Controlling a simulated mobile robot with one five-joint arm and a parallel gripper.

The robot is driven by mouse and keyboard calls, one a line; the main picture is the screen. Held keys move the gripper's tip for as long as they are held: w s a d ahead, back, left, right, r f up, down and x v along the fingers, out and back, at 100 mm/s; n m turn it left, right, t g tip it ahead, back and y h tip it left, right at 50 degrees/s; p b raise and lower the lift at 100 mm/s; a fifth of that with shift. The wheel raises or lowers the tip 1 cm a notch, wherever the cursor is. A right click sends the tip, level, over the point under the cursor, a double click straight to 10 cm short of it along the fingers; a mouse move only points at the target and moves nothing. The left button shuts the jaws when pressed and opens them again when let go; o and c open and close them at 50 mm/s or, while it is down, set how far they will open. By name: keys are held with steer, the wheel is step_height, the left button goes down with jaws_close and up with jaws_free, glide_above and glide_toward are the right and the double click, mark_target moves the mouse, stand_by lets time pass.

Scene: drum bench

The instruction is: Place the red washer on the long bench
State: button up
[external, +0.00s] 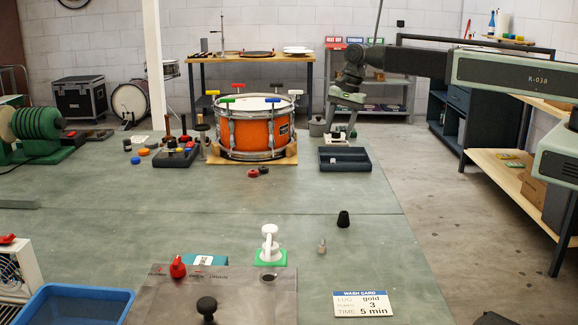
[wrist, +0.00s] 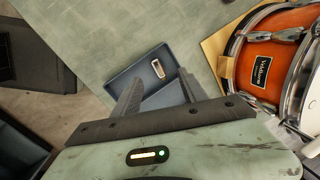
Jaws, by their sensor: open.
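My gripper (external: 340,134) hangs at the worktop's far right, behind and above a dark blue tray (external: 352,166). In the wrist view my gripper (wrist: 160,76) is open, its fingers apart and empty over the tray (wrist: 122,80). No disc shows there.
A small metallic piece (wrist: 158,68) lies in the tray. The worktop's middle is mostly clear.

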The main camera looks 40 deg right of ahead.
steer(key=s+d+n+g+h, duration=0.1)
steer(key=s+d+n, duration=1.1)
steer(key=s+d, duration=0.4)
steer(key=shift+s+d+f+n+h, duration=0.3)
steer(key=shift+s+n+h, duration=0.1)
steer(key=shift+s, duration=0.6)
